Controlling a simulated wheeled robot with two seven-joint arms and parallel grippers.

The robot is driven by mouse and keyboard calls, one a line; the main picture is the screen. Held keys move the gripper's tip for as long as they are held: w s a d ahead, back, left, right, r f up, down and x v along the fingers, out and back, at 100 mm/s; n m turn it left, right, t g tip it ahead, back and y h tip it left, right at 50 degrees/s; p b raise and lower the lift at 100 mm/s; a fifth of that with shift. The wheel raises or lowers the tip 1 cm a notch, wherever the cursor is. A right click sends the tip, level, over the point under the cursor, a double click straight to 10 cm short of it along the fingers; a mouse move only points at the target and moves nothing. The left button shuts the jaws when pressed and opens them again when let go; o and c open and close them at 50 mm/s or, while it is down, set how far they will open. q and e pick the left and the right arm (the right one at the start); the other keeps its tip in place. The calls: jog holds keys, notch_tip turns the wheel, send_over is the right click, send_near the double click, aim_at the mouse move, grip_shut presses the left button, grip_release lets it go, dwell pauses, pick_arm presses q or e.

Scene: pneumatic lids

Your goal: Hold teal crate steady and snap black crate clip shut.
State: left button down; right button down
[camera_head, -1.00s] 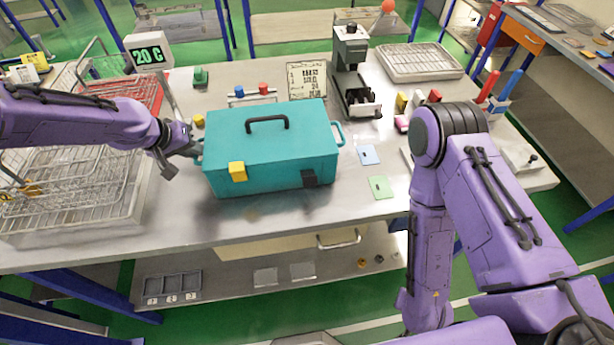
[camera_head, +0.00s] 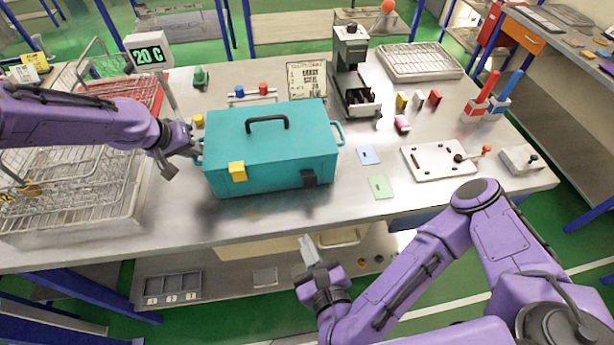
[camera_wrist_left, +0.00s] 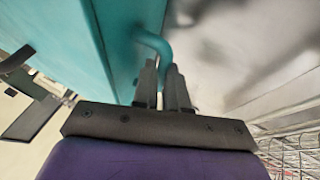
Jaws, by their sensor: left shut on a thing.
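The teal crate (camera_head: 270,150) stands on the steel table with its lid down and a black handle on top. Its black clip (camera_head: 309,178) is on the front face at the right; I cannot tell whether it is latched. A yellow clip (camera_head: 238,172) is at the front left. My left gripper (camera_head: 193,148) is shut on the crate's left side handle, which shows as a teal bar (camera_wrist_left: 152,42) between its fingers in the left wrist view. My right gripper (camera_head: 307,248) is in front of the table edge, below and apart from the black clip; its finger opening is unclear.
Wire baskets (camera_head: 75,190) stand at the left. A blue card (camera_head: 368,155) and a green card (camera_head: 380,187) lie right of the crate, near a white plate with a lever (camera_head: 438,162). A grey press (camera_head: 352,75) stands behind. The table strip before the crate is clear.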

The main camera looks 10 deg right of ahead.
jog(key=w+r+m+h, duration=0.1)
jog(key=w+m, duration=0.1)
jog(key=w, duration=0.1)
jog(key=w+d+r+m+h, duration=0.1)
jog(key=w, duration=0.3)
jog(key=w+d+r+m+t, duration=0.1)
jog(key=w+m, duration=0.1)
jog(key=w, duration=0.1)
jog(key=shift+w+d+m+h, duration=0.15)
jog(key=shift+d+m+h, duration=0.15)
jog(key=shift+h, duration=0.1)
